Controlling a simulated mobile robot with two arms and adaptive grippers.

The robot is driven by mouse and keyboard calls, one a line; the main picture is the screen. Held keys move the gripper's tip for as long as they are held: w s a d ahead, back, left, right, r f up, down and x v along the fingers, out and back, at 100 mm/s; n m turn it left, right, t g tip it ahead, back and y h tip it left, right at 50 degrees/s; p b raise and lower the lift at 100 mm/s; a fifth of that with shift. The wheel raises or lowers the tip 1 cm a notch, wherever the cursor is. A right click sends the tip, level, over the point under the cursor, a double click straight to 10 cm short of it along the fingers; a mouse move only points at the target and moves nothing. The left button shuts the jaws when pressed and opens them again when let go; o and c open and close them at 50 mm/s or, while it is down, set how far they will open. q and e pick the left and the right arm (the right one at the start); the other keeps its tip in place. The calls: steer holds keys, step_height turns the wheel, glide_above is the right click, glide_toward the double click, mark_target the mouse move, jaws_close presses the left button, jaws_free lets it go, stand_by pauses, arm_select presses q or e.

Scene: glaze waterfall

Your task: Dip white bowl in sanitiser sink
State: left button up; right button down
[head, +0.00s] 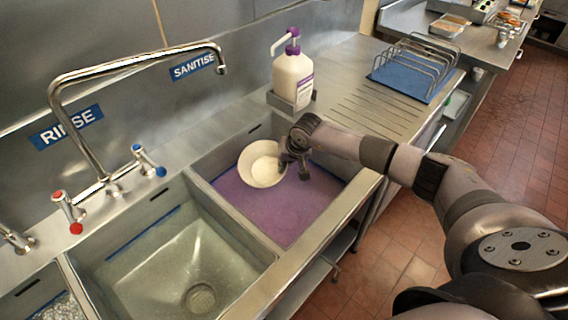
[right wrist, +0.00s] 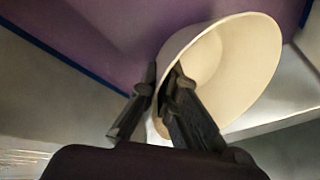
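The white bowl (head: 260,158) is over the purple liquid in the sanitiser sink (head: 270,207), near its back wall. The bowl is tilted, with its open side facing up and towards me. My right gripper (head: 298,165) is at the bowl's right side. In the right wrist view its fingers (right wrist: 165,95) are closed across the rim of the bowl (right wrist: 235,65), one inside and one outside. I cannot tell whether the bowl's underside touches the liquid. My left gripper is not in view.
The rinse sink (head: 165,265) with a tall tap (head: 120,68) lies to the left, behind a metal divider. A pump bottle (head: 292,80) stands on the back ledge. A wire rack (head: 415,62) on a blue mat sits on the ribbed drainboard at the right.

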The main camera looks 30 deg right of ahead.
step_height(320, 180, down, 12)
steer(key=b, duration=1)
steer(key=shift+b, duration=0.4)
steer(key=shift+r, duration=0.1)
stand_by(1.2)
step_height(320, 180, up, 14)
steer(key=p, duration=0.8)
step_height(320, 180, up, 15)
steer(key=p, duration=0.7)
stand_by(0.4)
